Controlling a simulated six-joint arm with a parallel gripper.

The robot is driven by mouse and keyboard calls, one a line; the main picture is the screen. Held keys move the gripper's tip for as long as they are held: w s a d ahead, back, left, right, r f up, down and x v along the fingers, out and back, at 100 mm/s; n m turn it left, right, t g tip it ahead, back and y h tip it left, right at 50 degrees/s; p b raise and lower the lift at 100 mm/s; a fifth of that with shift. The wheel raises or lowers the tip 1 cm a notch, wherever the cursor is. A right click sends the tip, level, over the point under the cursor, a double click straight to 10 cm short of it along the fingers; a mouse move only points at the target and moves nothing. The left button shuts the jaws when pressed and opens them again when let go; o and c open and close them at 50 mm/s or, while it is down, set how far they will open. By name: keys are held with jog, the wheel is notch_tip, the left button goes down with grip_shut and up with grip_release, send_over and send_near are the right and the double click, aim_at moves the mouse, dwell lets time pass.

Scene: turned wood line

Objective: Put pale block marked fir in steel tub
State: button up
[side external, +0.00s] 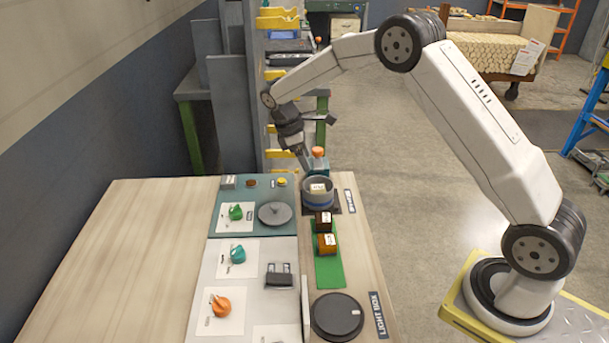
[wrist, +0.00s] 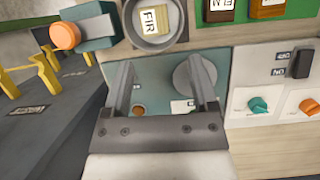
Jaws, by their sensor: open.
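The pale block marked FIR (wrist: 154,19) lies inside the round grey steel tub (wrist: 176,39), label facing up. In the side view the block (side external: 318,187) also shows within the rim of the tub (side external: 320,204), which stands at the back of the bench. My gripper (side external: 306,167) is above and behind the tub, apart from it. In the wrist view my gripper (wrist: 163,76) has its two fingers wide apart with nothing between them. The block is beyond the fingertips.
A teal box with an orange knob (side external: 318,151) stands behind the tub. A dark block (side external: 323,218) and an orange-brown block (side external: 327,244) are on a green mat (side external: 329,272) in front of it. A grey disc (side external: 275,214) is to the left. The bench's left side (side external: 130,255) is clear.

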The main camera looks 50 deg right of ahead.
jog(key=s+a+m+t+y, duration=0.1)
jog(key=s+a+m, duration=0.3)
jog(key=s, duration=0.7)
jog(key=s+a+r+m+t+y, duration=0.1)
jog(key=s+a+m+t, duration=0.3)
jog(key=s, duration=0.7)
jog(key=shift+s+a+m+y, duration=0.3)
jog(key=shift+a+y, duration=0.1)
jog(key=shift+a, duration=0.05)
